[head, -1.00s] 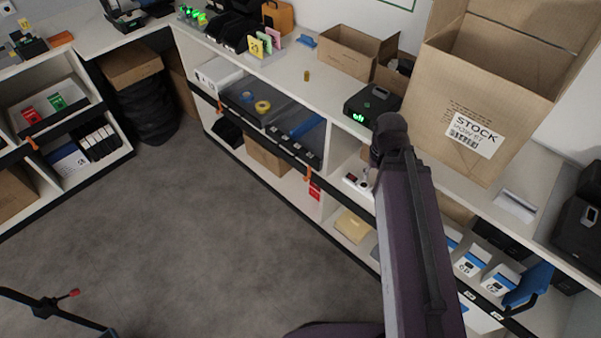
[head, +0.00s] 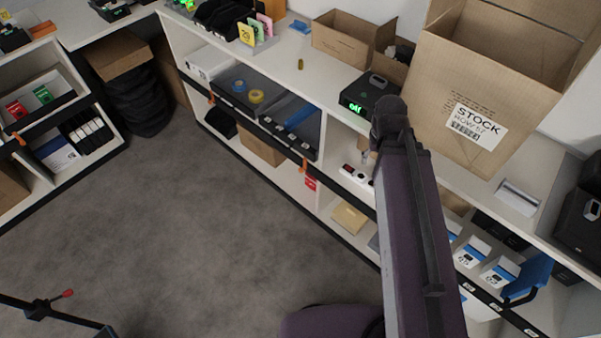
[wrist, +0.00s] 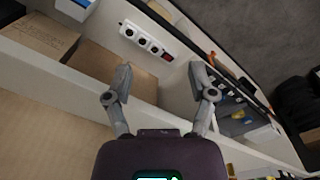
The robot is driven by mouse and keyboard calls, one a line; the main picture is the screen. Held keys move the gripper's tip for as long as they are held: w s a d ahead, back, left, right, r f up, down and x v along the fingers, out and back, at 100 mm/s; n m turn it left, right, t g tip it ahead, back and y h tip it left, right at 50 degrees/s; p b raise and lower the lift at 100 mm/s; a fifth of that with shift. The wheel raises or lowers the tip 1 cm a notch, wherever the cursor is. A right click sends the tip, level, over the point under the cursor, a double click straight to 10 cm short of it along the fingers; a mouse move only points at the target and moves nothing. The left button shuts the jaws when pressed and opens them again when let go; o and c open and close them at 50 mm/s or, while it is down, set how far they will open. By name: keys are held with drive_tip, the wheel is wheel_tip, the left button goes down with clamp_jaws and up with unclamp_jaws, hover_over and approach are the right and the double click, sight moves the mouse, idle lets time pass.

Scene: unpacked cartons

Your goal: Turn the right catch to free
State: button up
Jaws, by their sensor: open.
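The right catch (head: 304,165) is a small orange lever on the dark bar (head: 265,133) along the shelf front, above a red tag. The left catch (head: 211,98) is orange too, at the bar's far end. In the wrist view an orange piece, apparently the right catch (wrist: 212,58), shows beside the dark bar, just beyond my right fingertip. My gripper (wrist: 160,73) is open and empty, its fingers apart over the shelf front. It is apart from the catch as far as I can tell. In the head view my arm hides the gripper.
A dark tray (head: 237,78) with tape rolls lies behind the bar. A white power strip (wrist: 146,40) lies in the neighbouring bay. A large STOCK carton (head: 480,95) and a dark device with a green display (head: 369,94) stand on the counter. The grey floor (head: 190,220) is clear.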

drive_tip(key=w+a+f+n+t+h+b, duration=0.1)
drive_tip(key=w+a+f+n+h+b, duration=0.2)
drive_tip(key=f+b, duration=0.4)
drive_tip(key=w+a+f+n+b, duration=0.2)
drive_tip(key=w+f+n+b, duration=0.15)
drive_tip(key=f+b, duration=0.35)
drive_tip(key=n+t+h+b, duration=0.5)
drive_tip(key=n+t+b, duration=0.5)
drive_tip(key=n+b, duration=1.85)
approach(300, 171)
drive_tip(key=shift+s+a+r+m+b, duration=0.3)
drive_tip(key=shift+s+a+m+b, duration=0.15)
drive_tip(key=shift+m+b, duration=0.7)
drive_tip(key=shift+s+a+r+m+b, duration=0.35)
drive_tip(key=shift+s+m+b, duration=0.1)
drive_tip(key=shift+m+b, duration=0.75)
drive_tip(key=shift+s+a+r+m+b, duration=0.3)
drive_tip(key=shift+s+a+m+b, duration=0.1)
drive_tip(key=shift+m+b, duration=0.75)
drive_tip(key=b+x, duration=0.2)
drive_tip(key=x, duration=0.4)
drive_tip(key=b+x, duration=0.2)
drive_tip(key=x, duration=0.4)
drive_tip(key=shift+s+d+f+b, duration=0.1)
drive_tip(key=shift+s+f+b, duration=0.05)
drive_tip(key=shift+f+b, duration=0.15)
drive_tip(key=shift+x, duration=0.85)
drive_tip(key=shift+r, duration=0.15)
